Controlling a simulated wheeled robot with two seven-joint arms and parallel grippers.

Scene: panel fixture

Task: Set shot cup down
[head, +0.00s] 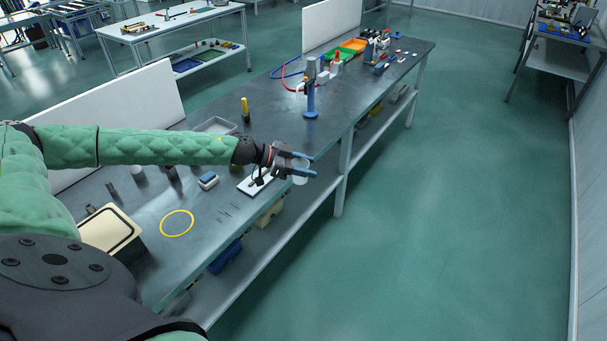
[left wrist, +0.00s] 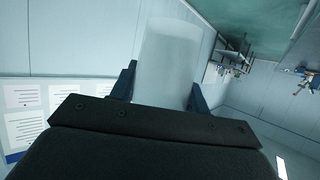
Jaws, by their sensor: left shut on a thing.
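My left gripper (head: 300,166) reaches across the bench in the head view and is shut on a pale, whitish shot cup (head: 300,174). The cup is between the two blue-grey fingers, at or just past the bench's front edge; its height above the bench is hard to judge. In the left wrist view the cup (left wrist: 168,62) stands out large and translucent white between the dark fingers (left wrist: 165,88). My right gripper is not in view.
A white board or scale (head: 256,183) lies on the bench (head: 205,237) beside the gripper. A yellow ring (head: 177,223), a small blue-white block (head: 208,181) and a tray (head: 216,125) are nearby. The floor at right is clear.

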